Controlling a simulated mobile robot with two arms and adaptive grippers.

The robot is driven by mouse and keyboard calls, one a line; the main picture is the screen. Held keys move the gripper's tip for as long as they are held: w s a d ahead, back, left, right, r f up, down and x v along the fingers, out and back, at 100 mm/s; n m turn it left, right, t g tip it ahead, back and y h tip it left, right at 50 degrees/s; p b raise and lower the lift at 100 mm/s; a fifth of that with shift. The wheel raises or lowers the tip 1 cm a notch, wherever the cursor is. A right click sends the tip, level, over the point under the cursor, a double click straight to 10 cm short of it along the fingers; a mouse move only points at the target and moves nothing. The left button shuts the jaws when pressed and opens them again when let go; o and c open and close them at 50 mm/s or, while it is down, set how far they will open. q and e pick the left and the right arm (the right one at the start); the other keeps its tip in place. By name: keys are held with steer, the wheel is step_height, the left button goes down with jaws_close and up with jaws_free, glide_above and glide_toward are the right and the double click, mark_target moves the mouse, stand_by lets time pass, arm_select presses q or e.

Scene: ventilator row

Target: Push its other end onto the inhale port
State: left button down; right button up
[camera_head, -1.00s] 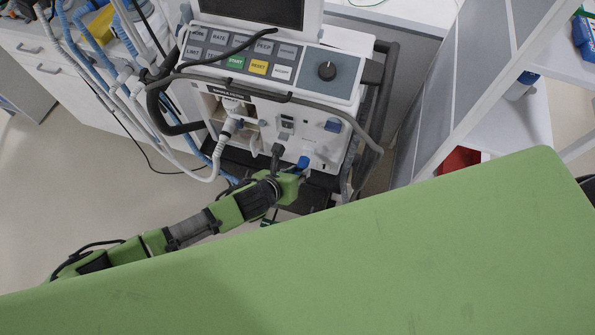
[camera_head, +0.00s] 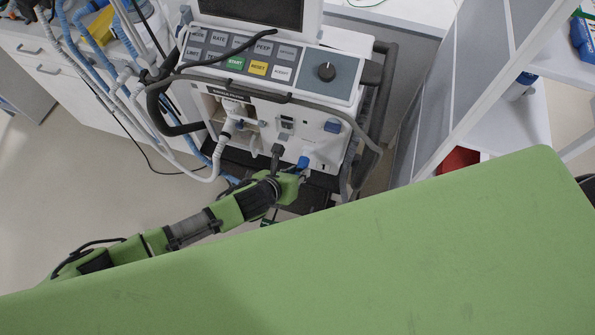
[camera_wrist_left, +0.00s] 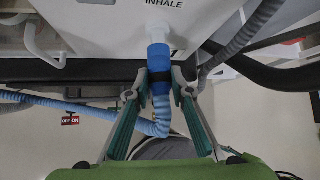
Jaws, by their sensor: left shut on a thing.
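The inhale port (camera_wrist_left: 158,31) is a pale stub on the ventilator's front, under the INHALE label in the left wrist view. The blue hose's blue end cuff (camera_wrist_left: 160,54) lines up with the port and meets it. I cannot tell how far the cuff is over it. My left gripper (camera_wrist_left: 160,82) is shut on the hose end, around a dark band just below the cuff. The blue ribbed hose (camera_wrist_left: 158,115) hangs down between the fingers and bends left. In the head view the cuff (camera_head: 303,162) shows at the ventilator's lower front, beside my left gripper (camera_head: 297,176).
The ventilator (camera_head: 300,120) has a keypad and a knob above the ports. A white hose connector (camera_head: 226,135) sits left of them. A grey ribbed hose (camera_wrist_left: 243,30) runs close on the right. A shelf rack (camera_head: 480,90) stands at the right.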

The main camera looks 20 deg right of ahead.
arm_select(q)
steer(key=shift+w+d, duration=0.5)
steer(key=shift+w, duration=0.2)
steer(key=shift+w+d+r+b, duration=0.15)
steer(key=shift+w+d+b, duration=0.1)
steer(key=shift+w+b, duration=0.15)
stand_by(0.8)
steer(key=c, duration=1.7)
jaws_free()
steer(key=v, duration=1.1)
steer(key=shift+s+a+r, duration=0.2)
steer(key=shift+a+r, duration=0.05)
